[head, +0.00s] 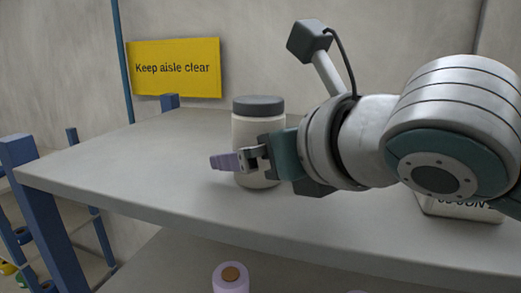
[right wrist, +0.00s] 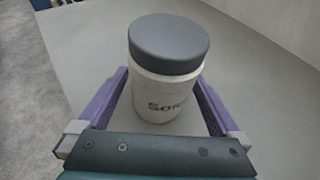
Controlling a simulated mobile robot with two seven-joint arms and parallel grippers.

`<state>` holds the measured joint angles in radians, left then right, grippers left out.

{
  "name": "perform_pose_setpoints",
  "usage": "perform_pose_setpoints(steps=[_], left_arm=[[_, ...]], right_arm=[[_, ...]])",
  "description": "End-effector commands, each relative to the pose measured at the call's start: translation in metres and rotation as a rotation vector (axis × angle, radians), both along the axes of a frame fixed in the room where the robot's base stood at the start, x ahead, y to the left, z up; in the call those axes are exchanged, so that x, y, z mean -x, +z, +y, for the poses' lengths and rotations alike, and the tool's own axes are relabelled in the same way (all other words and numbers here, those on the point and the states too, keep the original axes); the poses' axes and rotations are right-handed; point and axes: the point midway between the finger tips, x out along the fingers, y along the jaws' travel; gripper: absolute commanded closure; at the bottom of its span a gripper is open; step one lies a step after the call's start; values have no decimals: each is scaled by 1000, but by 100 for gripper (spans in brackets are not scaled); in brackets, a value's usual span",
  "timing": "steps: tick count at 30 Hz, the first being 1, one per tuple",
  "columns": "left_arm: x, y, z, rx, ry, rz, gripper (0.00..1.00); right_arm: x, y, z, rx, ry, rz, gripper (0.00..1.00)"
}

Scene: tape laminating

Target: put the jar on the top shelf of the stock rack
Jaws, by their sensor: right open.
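The jar (head: 259,129) is cream-coloured with a dark grey lid and stands upright on the top shelf (head: 130,165) of the blue-posted rack. In the right wrist view the jar (right wrist: 165,90) stands between the two purple fingers, with part of a printed label showing. My right gripper (head: 232,160) reaches in from the right in the head view, low around the jar's body. Its fingers are open, and in the right wrist view (right wrist: 165,110) small gaps seem to show beside the jar. The far side of the jar is hidden. My left gripper is in neither view.
A white box-like container with dark lettering (head: 460,208) stands on the shelf at the right, partly hidden by my arm. A lilac roll (head: 231,280) is on the level below. A yellow "Keep aisle clear" sign (head: 174,67) hangs behind. The shelf's left part is clear.

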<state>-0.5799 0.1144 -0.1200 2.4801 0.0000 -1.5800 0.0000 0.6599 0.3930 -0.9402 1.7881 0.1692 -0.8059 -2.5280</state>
Motion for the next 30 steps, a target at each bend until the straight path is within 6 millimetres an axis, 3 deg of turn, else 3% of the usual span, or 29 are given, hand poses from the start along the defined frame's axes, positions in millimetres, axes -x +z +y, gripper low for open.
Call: perform_pose_setpoints(steps=[8, 21, 30], left_arm=[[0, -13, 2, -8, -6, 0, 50], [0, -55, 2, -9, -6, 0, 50], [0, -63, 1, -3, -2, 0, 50]], right_arm=[[14, 6, -9, 1, 1, -4, 0], [75, 35, -46, 3, 0, -5, 0], [95, 48, -57, 1, 0, 0, 0]])
